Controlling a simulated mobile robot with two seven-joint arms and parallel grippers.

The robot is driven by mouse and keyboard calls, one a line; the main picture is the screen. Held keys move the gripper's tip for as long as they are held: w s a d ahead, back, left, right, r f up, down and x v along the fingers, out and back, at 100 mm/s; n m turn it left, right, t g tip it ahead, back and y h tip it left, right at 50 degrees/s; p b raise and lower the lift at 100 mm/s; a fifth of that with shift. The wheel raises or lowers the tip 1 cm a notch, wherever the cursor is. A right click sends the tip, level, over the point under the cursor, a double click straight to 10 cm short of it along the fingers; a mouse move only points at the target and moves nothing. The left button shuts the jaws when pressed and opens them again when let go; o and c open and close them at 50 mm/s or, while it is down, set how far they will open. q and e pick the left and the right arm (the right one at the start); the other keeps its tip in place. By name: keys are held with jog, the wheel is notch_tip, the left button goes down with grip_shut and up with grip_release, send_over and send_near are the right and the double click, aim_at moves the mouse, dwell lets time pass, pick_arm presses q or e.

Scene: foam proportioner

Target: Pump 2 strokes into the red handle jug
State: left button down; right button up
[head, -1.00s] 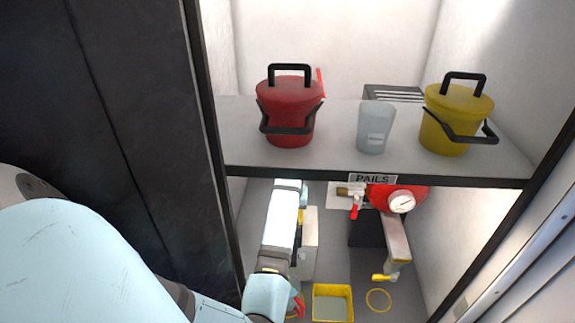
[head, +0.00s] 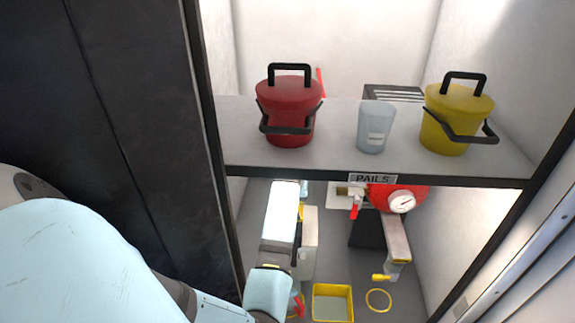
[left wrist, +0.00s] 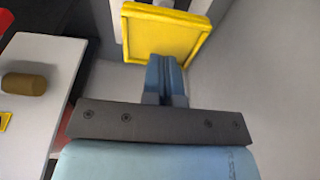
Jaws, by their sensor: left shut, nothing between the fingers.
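My left arm reaches down under the shelf in the head view, where its gripper is mostly hidden. In the left wrist view my left gripper (left wrist: 166,73) is shut, with blue fingers together and nothing between them. A yellow square plate (left wrist: 168,36) is directly beyond the fingertips; I cannot tell whether they touch it. In the head view a red handle (head: 299,304) shows low beside my arm; the jug is mostly hidden. A red tank (head: 415,193) with a white gauge (head: 402,201) sits under the shelf. A metal arm (head: 396,240) runs down from it. My right gripper is not in view.
A shelf (head: 230,145) marked PAILS spans above, holding a red pail (head: 288,105), a clear cup (head: 375,120) and a yellow pail (head: 455,110). Below are a yellow-rimmed tray (head: 333,287), a yellow ring (head: 368,300) and a yellow nozzle (head: 381,277). A dark panel (head: 130,100) stands left.

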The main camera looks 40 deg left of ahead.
pick_arm(q)
jog(key=shift+r, duration=2.05)
